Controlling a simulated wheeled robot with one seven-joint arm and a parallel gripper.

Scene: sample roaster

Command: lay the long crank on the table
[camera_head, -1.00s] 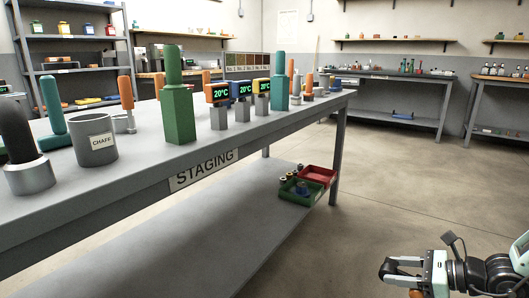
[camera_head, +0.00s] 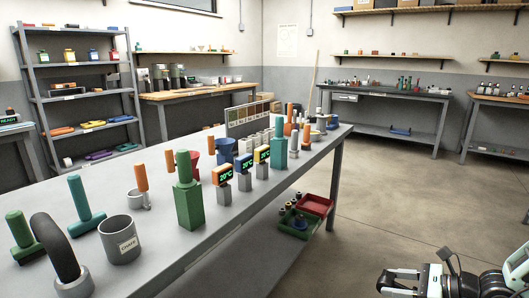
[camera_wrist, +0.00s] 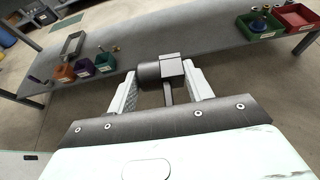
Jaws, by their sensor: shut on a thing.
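My gripper (camera_wrist: 163,88) is shut on a dark grey metal piece with a round barrel, a square block and a thin bar, which I take to be the long crank (camera_wrist: 160,72). Most of its length is hidden in the wrist view. In the head view my gripper (camera_head: 385,281) is at the bottom right corner, apart from the table and in front of its right end.
On the table stand a chaff cup (camera_head: 120,243), a green post (camera_head: 188,205), a black curved handle (camera_head: 58,250) and several displays. Bare top lies along the near edge. Green (camera_head: 298,226) and red (camera_head: 314,205) bins sit on the lower shelf. Open floor lies right.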

